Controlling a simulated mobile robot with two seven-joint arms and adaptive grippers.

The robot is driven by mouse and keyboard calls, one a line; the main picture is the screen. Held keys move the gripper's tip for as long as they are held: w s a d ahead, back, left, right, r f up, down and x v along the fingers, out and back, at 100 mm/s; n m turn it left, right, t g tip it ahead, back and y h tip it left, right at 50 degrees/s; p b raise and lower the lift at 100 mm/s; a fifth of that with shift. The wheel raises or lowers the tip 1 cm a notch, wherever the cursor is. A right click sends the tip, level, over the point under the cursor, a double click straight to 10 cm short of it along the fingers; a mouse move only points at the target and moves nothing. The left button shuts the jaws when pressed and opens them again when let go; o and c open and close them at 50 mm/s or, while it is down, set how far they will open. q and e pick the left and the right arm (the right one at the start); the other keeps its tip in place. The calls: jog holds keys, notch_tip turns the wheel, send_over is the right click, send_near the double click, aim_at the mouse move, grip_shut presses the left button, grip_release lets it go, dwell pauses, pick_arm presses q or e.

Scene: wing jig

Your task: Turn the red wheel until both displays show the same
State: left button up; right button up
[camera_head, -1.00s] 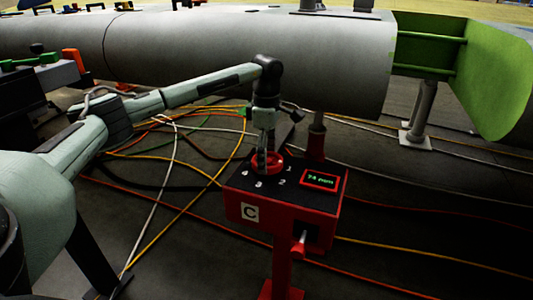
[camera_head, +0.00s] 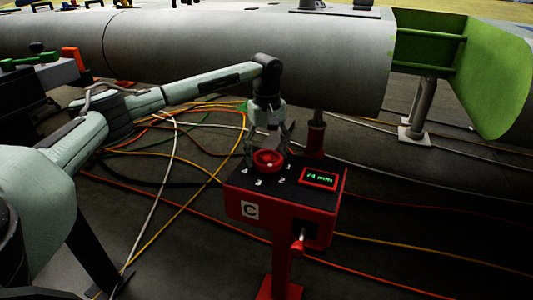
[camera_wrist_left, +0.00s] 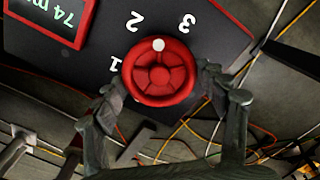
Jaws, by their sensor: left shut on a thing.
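The red wheel (camera_head: 268,163) lies flat on top of a red box (camera_head: 262,208) with a black top and a label C. Numbers are printed around the wheel. My left gripper (camera_head: 268,157) points down over it, its fingers shut on opposite sides of the rim. In the left wrist view the wheel (camera_wrist_left: 160,72) sits between the fingertips (camera_wrist_left: 160,84), and its white knob (camera_wrist_left: 159,45) is between 2 and 3. A display (camera_head: 319,178) on the box reads 74 mm in green. I cannot make out a second display. My right gripper is out of view.
A large grey wing section (camera_head: 240,50) with a green end (camera_head: 490,75) runs behind the box. Several coloured cables (camera_head: 165,210) lie on the dark floor. A handle (camera_head: 300,243) sticks out of the box front.

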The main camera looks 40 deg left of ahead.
aim_at(267, 157)
pick_arm(q)
jog(key=m, duration=0.4)
jog(key=shift+d+f, duration=0.1)
jog(key=shift+m, duration=1.3)
jog(key=o, duration=1.1)
jog(key=shift+o, duration=0.2)
jog(key=shift+r, duration=0.2)
notch_tip(267, 157, up, 12)
jog(key=shift+f, duration=0.15)
